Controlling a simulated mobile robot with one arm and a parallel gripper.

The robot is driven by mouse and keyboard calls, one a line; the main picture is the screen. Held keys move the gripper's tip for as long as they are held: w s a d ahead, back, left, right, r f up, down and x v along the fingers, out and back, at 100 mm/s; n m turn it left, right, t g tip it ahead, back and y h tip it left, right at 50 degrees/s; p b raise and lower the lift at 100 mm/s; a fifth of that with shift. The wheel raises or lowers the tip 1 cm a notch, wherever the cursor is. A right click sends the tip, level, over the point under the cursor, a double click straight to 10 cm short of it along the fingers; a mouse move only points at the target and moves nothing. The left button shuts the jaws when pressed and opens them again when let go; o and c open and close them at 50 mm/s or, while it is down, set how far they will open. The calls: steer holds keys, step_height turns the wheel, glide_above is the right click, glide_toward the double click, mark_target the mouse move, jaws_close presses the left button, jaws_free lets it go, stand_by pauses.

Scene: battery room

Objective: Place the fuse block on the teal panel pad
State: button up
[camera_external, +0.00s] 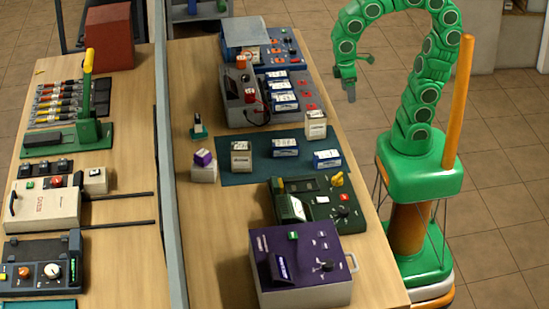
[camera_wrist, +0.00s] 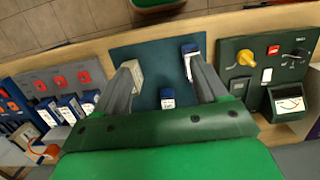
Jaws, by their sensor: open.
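The teal panel pad (camera_external: 262,172) lies flat on the right-hand bench and shows in the wrist view too (camera_wrist: 150,48). Upright on it are a beige block (camera_external: 241,157), a white-and-blue block (camera_external: 285,147) and a blue block (camera_external: 327,159). A second beige block (camera_external: 316,125) stands at its far right corner. I cannot tell which of these is the fuse block. My gripper (camera_external: 361,79) is open and empty, raised off the bench's right edge. In the wrist view its fingers (camera_wrist: 162,72) are spread, with the white-and-blue block (camera_wrist: 167,97) seen between them.
A purple-topped white block (camera_external: 203,168) stands at the pad's left edge. A green meter panel (camera_external: 320,203) and a purple box (camera_external: 300,268) lie nearer the camera. Grey battery units (camera_external: 242,100) stand beyond the pad. A grey divider (camera_external: 171,200) separates the left bench.

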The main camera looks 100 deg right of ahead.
steer(key=s+f, duration=0.3)
steer(key=s, duration=0.6)
steer(key=shift+s+a+f, duration=0.2)
steer(key=shift+f, duration=0.1)
stand_by(0.6)
